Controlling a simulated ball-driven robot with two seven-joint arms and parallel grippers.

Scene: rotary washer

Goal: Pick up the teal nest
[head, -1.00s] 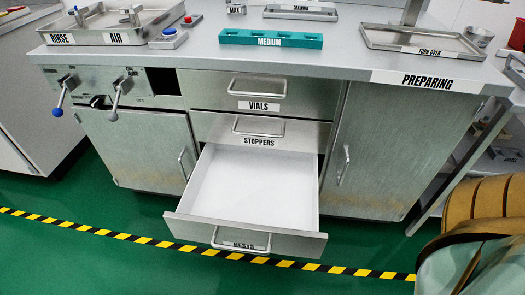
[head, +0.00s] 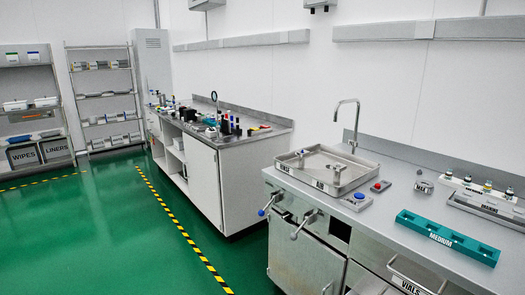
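A long teal holder (head: 447,237) labelled MEDIUM, with a row of square wells, lies flat on the steel counter at the lower right of the head view. It is the only teal nest-like thing I see, and its wells look empty. Neither of my grippers is in view, and nothing touches the holder.
A sink tray (head: 327,171) with a faucet, a blue button (head: 359,196) and a red button (head: 381,186) stand left of the holder. Capped vials (head: 487,186) stand behind it. A second bench (head: 222,185) stands further back. Green floor (head: 105,230) is open at left.

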